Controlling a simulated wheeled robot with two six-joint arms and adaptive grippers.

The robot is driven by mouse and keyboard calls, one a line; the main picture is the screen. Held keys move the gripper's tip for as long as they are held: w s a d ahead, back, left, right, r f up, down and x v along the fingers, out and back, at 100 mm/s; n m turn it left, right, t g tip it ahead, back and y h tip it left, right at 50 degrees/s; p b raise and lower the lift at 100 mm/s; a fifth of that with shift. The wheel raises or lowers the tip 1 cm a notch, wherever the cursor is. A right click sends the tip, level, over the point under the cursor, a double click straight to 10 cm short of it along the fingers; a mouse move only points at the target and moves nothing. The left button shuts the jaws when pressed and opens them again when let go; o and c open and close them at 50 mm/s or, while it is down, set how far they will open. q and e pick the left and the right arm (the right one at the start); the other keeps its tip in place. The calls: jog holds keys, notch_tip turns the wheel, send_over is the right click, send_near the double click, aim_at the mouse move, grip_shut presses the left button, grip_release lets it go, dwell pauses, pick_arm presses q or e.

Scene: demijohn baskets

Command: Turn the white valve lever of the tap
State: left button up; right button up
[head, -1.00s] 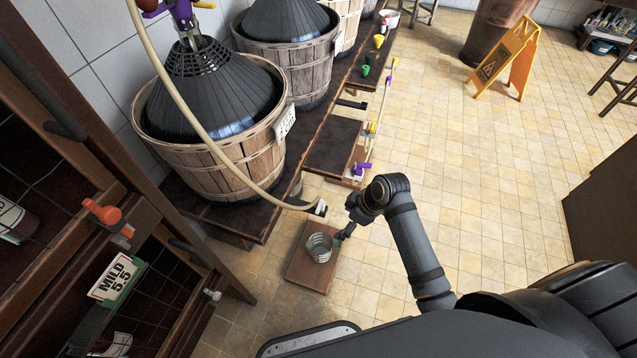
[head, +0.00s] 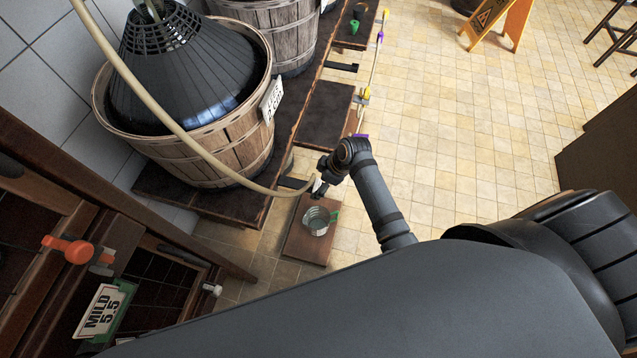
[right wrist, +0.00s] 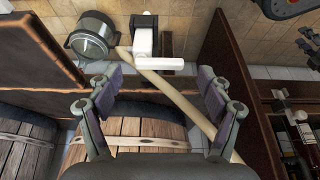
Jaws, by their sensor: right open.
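The tap (right wrist: 143,40) is at the end of a beige hose (right wrist: 182,98) in the right wrist view. Its white valve lever (right wrist: 158,63) sticks out sideways, between my fingers in the picture and a little beyond the tips. In the head view, a small white part of the tap (head: 317,186) shows at the hose end, partly hidden by my gripper. My right gripper (right wrist: 160,88) is open, its fingers apart on either side of the hose. I see no contact with the lever. In the head view, my right gripper (head: 325,175) is close beside the tap. My left gripper is out of view.
A metal bucket (head: 316,221) stands on a low wooden board (head: 297,246) below the tap. A basketed demijohn (head: 215,150) stands on the bench at left. A rack with an orange knob (head: 77,250) is at lower left. The tiled floor at right (head: 450,130) is mostly clear.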

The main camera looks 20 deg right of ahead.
jog(key=shift+w+a+f, duration=0.15)
jog(key=shift+a+f, duration=0.05)
jog(key=shift+f, duration=0.3)
jog(key=c, duration=1.2)
jog(key=shift+r, duration=0.1)
jog(key=shift+d+r+n+g+p, duration=0.1)
jog(key=shift+d+n+g+p, duration=0.1)
jog(key=shift+n+p, duration=0.35)
jog(key=shift+d+r+n+g+p, duration=0.1)
jog(key=shift+n+g+p, duration=0.1)
jog(key=shift+n+p, duration=0.35)
jog(key=n, duration=0.1)
jog(key=n+g, duration=0.1)
jog(key=shift+d+f+n+y+p, duration=0.15)
jog(key=shift+d+n+y+p, duration=0.1)
jog(key=shift+n+y+p, duration=0.15)
jog(key=shift+w+d+f+n+g, duration=0.15)
jog(key=shift+n+g, duration=0.3)
jog(key=shift+n, duration=0.8)
jog(key=shift+w+d+r+n+g, duration=0.15)
jog(key=shift+d+n+g, duration=0.25)
jog(key=shift+n, duration=0.9)
jog(key=shift+w+d+f+n+g, duration=0.15)
jog(key=shift+n+g, duration=0.4)
jog(key=shift+n, duration=0.7)
jog(key=shift+h, duration=0.3)
